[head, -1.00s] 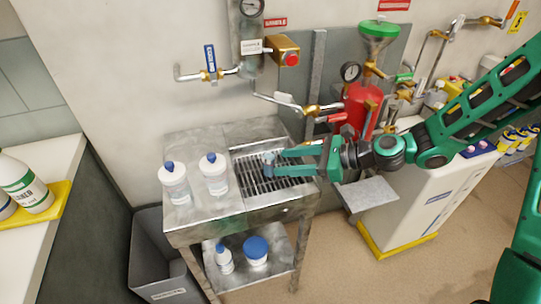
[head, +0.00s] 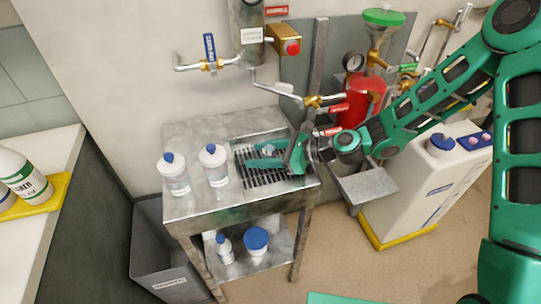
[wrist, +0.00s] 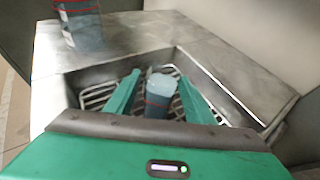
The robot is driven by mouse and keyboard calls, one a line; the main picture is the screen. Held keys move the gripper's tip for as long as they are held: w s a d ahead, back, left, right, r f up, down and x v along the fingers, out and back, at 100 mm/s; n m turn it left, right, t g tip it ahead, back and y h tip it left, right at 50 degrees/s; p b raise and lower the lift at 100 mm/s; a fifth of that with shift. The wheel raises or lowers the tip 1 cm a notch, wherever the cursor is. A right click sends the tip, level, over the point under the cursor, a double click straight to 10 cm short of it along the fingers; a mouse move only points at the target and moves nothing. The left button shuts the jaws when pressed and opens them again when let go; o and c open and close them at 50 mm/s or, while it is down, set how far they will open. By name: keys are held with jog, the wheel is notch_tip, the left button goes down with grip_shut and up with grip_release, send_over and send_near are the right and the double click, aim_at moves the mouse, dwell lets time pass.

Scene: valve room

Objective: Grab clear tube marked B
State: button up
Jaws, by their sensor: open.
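A clear, bluish tube (wrist: 159,92) with red markings stands on the wire grate (wrist: 97,96) of the sink in the wrist view. I cannot read a letter on it. My gripper (wrist: 158,82) is open, with one finger on each side of the tube; contact is not clear. In the head view my gripper (head: 254,157) reaches in low over the grate (head: 262,180) from the right, and its fingers largely hide the tube.
Two white bottles with blue caps, one left (head: 173,174) and one right (head: 214,165), stand on the metal drainboard (head: 203,203) left of the grate. Pipes, a brass valve (head: 313,102) and a red cylinder (head: 358,101) stand behind. The sink's raised walls surround the grate.

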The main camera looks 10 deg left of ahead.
jog(key=shift+w+a+f, duration=0.1)
jog(key=shift+a+f, duration=0.05)
jog(key=shift+a, duration=0.3)
grip_shut()
